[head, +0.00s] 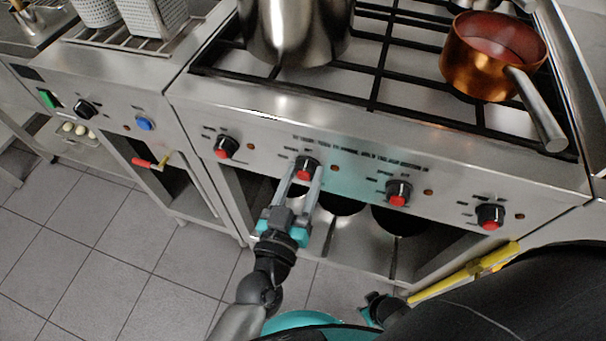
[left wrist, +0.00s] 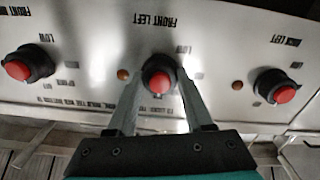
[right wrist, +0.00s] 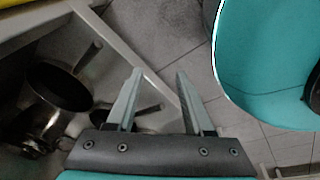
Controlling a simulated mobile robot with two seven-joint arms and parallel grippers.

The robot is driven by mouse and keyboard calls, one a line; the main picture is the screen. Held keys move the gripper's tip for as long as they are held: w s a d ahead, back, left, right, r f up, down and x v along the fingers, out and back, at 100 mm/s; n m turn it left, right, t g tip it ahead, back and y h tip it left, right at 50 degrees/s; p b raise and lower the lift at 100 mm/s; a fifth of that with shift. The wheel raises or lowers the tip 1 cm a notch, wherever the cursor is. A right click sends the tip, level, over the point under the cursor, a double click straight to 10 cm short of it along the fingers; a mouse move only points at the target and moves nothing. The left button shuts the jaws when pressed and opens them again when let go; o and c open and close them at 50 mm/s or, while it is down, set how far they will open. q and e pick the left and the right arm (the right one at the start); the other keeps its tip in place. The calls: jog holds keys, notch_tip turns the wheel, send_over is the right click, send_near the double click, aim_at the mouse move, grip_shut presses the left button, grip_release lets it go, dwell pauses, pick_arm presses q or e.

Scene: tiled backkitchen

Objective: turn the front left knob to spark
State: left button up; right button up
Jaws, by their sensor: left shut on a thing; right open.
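The front left knob (head: 307,164) is black with a red cap, second from the left on the stove's steel front panel. In the left wrist view the knob (left wrist: 159,73) sits in the middle under the label "FRONT LEFT". My left gripper (head: 304,180) is shut on it, one finger on each side. The knob's pointer is too small to read, so I cannot tell its setting. My right gripper (right wrist: 159,76) is open and empty, low down in front of the stove's lower shelf.
Similar knobs sit to the left (head: 226,147) and right (head: 398,193), with another (head: 490,216) farther right. A steel pot (head: 295,30) and a copper pan (head: 480,65) stand on the hob. A yellow bar (head: 465,270) is at lower right. Tiled floor (head: 90,250) is open at left.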

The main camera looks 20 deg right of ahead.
pick_arm(q)
grip_shut()
